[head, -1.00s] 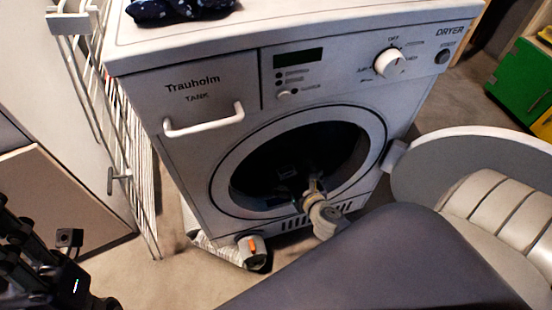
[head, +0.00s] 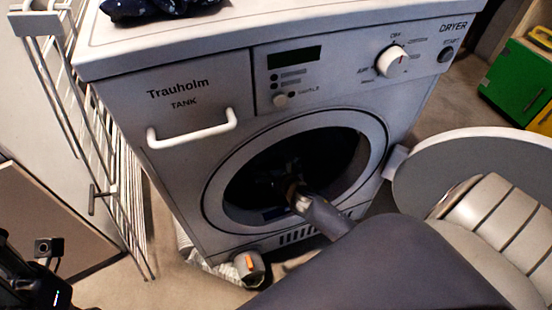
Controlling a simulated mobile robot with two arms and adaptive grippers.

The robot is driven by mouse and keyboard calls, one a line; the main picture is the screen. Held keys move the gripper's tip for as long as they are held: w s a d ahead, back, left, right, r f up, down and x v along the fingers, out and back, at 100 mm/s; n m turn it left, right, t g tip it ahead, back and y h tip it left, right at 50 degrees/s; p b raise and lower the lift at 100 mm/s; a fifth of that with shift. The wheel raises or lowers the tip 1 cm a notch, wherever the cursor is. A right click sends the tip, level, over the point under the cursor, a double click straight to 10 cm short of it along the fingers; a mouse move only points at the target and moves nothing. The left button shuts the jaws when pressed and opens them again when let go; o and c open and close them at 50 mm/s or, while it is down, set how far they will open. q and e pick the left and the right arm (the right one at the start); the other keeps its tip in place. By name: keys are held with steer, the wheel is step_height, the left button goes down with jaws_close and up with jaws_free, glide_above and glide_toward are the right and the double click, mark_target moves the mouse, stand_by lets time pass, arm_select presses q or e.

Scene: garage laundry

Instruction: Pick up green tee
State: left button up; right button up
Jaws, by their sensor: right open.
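My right arm reaches into the open round door of the dryer (head: 205,195). My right gripper (head: 272,185) is inside the dark drum opening, with its fingers apart and hard to make out in the shadow. I cannot make out a green tee; the drum's inside is too dark to tell what lies there. A small bluish patch shows low in the opening, below the gripper. Black parts of my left gripper (head: 28,285) show at the lower left corner, cut off by the frame, away from the dryer.
A white drying rack (head: 110,180) stands left. Dark patterned cloth (head: 160,8) lies on the dryer top. A green box (head: 515,80) is far right.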

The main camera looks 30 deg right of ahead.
steer(key=shift+w+f, duration=0.2)
steer(key=shift+w, duration=0.15)
steer(key=shift+c, duration=0.2)
steer(key=shift+r, duration=0.1)
steer(key=c, duration=1.3)
steer(key=shift+o, duration=0.2)
